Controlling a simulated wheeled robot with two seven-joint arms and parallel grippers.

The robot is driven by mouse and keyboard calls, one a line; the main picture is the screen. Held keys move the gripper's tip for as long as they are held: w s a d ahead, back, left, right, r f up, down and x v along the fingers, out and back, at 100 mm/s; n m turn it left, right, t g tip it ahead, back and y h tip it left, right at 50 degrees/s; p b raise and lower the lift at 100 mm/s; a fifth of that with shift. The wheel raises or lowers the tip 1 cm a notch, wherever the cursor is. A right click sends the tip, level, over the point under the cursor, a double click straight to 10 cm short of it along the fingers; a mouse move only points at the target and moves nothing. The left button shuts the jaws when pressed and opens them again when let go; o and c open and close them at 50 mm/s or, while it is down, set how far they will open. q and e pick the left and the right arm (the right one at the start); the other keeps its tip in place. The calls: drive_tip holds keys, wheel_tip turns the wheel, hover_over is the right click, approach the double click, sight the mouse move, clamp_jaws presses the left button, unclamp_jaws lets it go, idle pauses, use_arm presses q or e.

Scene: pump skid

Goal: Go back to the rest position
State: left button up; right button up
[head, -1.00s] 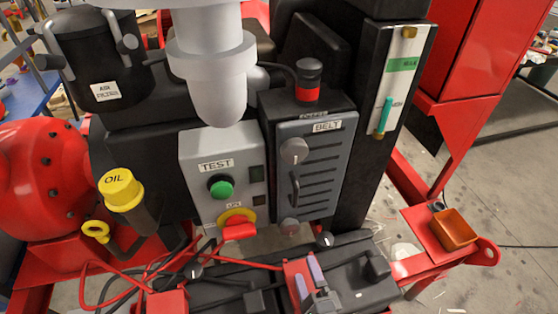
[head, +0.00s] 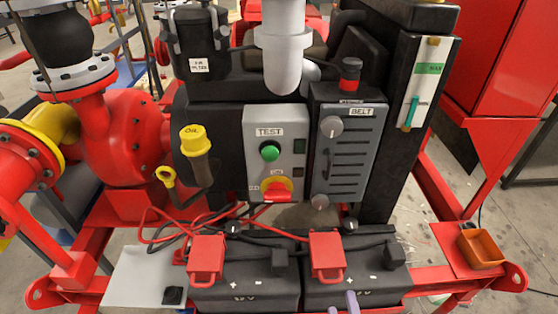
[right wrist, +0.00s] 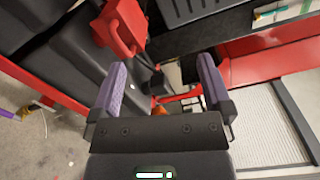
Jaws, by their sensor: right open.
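My right gripper (head: 343,305) shows only as purple fingertips at the bottom edge of the head view, in front of the right-hand black battery (head: 372,292). In the right wrist view the gripper (right wrist: 161,85) has its two purple fingers wide apart with nothing between them. A red terminal cover (right wrist: 120,28) lies beyond the left finger there, apart from it. My left gripper is in neither view.
The grey TEST panel (head: 258,150) and BELT guard (head: 349,165) stand behind the batteries. A red cover (head: 207,257) sits on the left battery (head: 240,296). An orange bin (head: 482,250) is at right. A grey plate (head: 135,278) at left is mostly bare.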

drive_tip(key=s+d+f+m+g+h+b, duration=0.15)
drive_tip(key=s+d+f+m+g, duration=0.3)
drive_tip(key=f+m, duration=0.5)
drive_tip(key=s+d+f+m+g+h+b, duration=0.1)
drive_tip(key=s+d+f+m+g+h, duration=0.25)
drive_tip(key=f+m+g, duration=0.4)
use_arm(q)
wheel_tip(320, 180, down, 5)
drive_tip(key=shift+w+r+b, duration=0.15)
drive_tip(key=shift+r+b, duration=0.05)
drive_tip(key=shift+b, duration=0.85)
use_arm(e)
drive_tip(key=s+a+f+m+g+y, duration=0.1)
drive_tip(key=s+f+m+g+y, duration=0.1)
drive_tip(key=s+f+m, duration=0.3)
drive_tip(key=s+a+f+m+g+y, duration=0.1)
drive_tip(key=s+f+m, duration=0.5)
drive_tip(key=s+m, duration=0.7)
drive_tip(key=m+g+y, duration=0.1)
drive_tip(key=m+g, duration=0.1)
drive_tip(key=m, duration=1.1)
drive_tip(key=shift+s, duration=0.25)
drive_tip(key=shift+a, duration=0.1)
